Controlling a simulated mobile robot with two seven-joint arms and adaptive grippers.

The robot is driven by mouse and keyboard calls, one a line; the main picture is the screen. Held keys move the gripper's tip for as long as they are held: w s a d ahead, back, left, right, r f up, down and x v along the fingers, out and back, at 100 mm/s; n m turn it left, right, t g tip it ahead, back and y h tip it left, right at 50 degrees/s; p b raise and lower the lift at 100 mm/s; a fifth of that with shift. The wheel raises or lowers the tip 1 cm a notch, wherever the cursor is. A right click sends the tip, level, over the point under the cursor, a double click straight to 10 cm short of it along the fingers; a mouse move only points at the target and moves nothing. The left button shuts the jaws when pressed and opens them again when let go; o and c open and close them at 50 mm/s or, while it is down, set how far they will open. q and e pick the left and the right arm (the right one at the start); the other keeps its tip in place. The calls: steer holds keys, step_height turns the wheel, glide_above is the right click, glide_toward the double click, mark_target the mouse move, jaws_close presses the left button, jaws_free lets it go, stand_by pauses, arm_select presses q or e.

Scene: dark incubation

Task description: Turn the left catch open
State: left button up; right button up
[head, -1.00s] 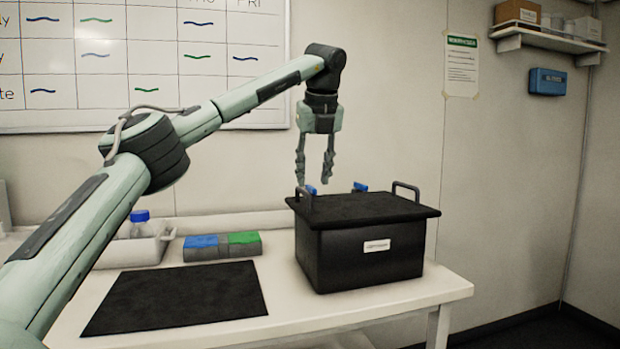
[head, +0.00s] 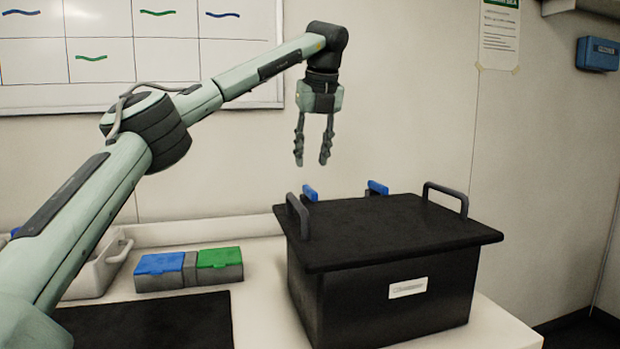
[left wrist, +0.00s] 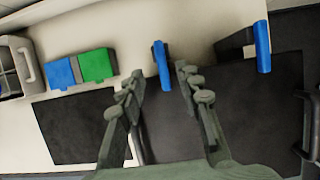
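The black box (head: 390,299) stands on the bench with its dark lid (head: 400,228) on. Two blue catches stand at the lid's back edge: the left catch (head: 310,193), partly hidden behind a lid handle, and the right catch (head: 377,188). My left gripper (head: 312,163) points down above the left catch, fingers apart and empty. In the left wrist view, the left catch (left wrist: 162,65) shows between the fingertips (left wrist: 160,74), with a visible gap to each; the right catch (left wrist: 263,46) is farther right. Both catches look upright. My right gripper is not in view.
Two grey lid handles (head: 446,197) rise at the lid's sides. Left of the box are a blue-and-green-lidded case (head: 190,272), a dark mat (head: 150,322) and a pale tray (head: 98,270). The wall stands close behind the bench.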

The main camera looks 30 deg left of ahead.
mark_target(308, 186)
arm_select(q)
steer(key=shift+w, duration=0.15)
steer(key=x, duration=0.7)
steer(key=shift+a, duration=0.1)
steer(key=shift+f, duration=0.2)
steer(key=shift+c, duration=0.2)
steer(key=c, duration=0.7)
jaws_close()
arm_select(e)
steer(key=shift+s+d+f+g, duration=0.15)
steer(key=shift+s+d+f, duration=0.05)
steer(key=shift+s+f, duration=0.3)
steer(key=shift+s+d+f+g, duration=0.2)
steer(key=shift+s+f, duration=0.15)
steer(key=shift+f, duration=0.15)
